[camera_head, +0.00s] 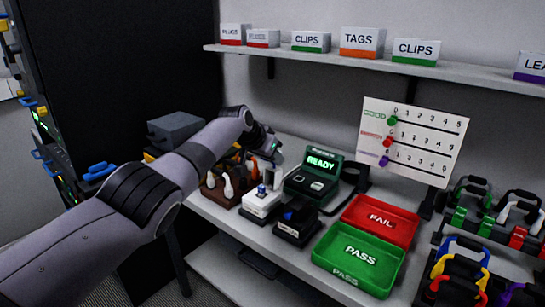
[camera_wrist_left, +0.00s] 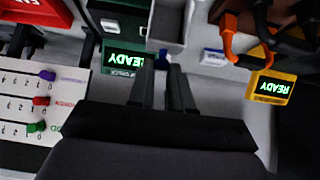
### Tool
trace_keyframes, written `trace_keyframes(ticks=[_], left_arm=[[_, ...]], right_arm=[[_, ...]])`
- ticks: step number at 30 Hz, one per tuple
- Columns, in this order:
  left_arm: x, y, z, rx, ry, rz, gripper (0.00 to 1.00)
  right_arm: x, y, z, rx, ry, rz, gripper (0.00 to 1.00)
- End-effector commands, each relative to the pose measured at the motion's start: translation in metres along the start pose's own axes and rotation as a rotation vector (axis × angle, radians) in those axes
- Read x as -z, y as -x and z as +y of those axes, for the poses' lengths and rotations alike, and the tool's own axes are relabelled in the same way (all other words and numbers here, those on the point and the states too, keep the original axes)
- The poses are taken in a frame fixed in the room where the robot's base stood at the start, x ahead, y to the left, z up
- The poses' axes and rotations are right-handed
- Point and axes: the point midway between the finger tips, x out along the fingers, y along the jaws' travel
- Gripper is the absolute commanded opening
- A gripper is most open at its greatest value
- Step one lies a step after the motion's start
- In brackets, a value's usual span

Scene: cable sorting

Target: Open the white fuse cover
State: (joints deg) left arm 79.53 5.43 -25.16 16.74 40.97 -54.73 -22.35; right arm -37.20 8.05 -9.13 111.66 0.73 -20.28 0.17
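A small white block (camera_head: 262,203) with a blue piece on top stands on the bench in the head view, left of the green tester. I cannot tell for sure whether it is the white fuse cover. My left gripper (camera_head: 270,158) is behind it, near the tester's back left. In the left wrist view its two dark fingers (camera_wrist_left: 161,82) stand apart, with a small blue piece (camera_wrist_left: 163,58) beyond the gap between their tips. A grey-white box (camera_wrist_left: 178,22) lies past the tips, and a small white item (camera_wrist_left: 213,57) is to the right. No grasp shows. My right gripper is not in view.
The green tester (camera_head: 312,178) reads READY. Green PASS (camera_head: 340,283) and red FAIL (camera_head: 350,207) trays are to the right. A black block (camera_head: 297,222) and a brown holder (camera_head: 214,193) flank the white block. A yellow READY device (camera_wrist_left: 271,88) is at right in the wrist view.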

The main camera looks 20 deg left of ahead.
Motion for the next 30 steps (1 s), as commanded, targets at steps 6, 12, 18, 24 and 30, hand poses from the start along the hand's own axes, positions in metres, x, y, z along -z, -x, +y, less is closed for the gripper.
trace_keyframes(ticks=[6,12,18,24,30], left_arm=[[0.01,0.004,0.001,0.003,-0.004,0.026,0.44],[0.007,0.003,0.0,0.004,-0.004,0.02,0.44],[0.007,0.007,-0.001,0.003,-0.003,0.019,0.44],[0.008,0.016,-0.001,0.002,-0.004,0.019,0.44],[0.007,0.028,0.0,0.003,-0.005,0.018,0.44]], right_arm=[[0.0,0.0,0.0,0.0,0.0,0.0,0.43],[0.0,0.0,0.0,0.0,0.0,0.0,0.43],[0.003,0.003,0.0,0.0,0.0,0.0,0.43],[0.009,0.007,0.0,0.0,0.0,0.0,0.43],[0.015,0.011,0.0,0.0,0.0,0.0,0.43]])
